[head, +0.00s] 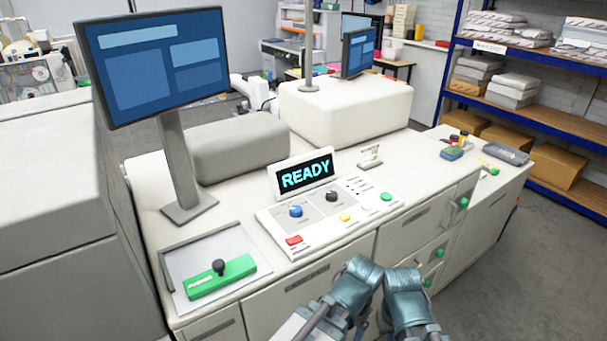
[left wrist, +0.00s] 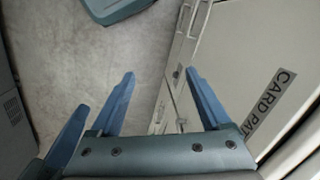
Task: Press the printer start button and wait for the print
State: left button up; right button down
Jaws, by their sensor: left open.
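The white control panel (head: 325,222) lies on the counter with a tilted display (head: 305,174) reading READY in cyan. A green round button (head: 386,197) sits at the panel's right end, a yellow button (head: 344,217) near its front edge, and a red button (head: 293,240) at its front left. A blue knob and a black knob are between them. My two teal arm ends (head: 358,285) (head: 408,297) are low before the cabinet front, apart from the panel; their fingers are hidden there. In the left wrist view my left gripper (left wrist: 160,74) is open and empty, above the floor beside the cabinet.
A grey tray with a green black-knobbed block (head: 221,277) is left of the panel. A large monitor (head: 153,64) stands behind it. Cabinet drawers with green knobs (head: 463,203) face the front right. Blue shelving (head: 545,100) is at the right; grey floor is clear there.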

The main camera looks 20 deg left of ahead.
pick_arm(q)
grip_shut()
dwell(0.3)
dwell(1.4)
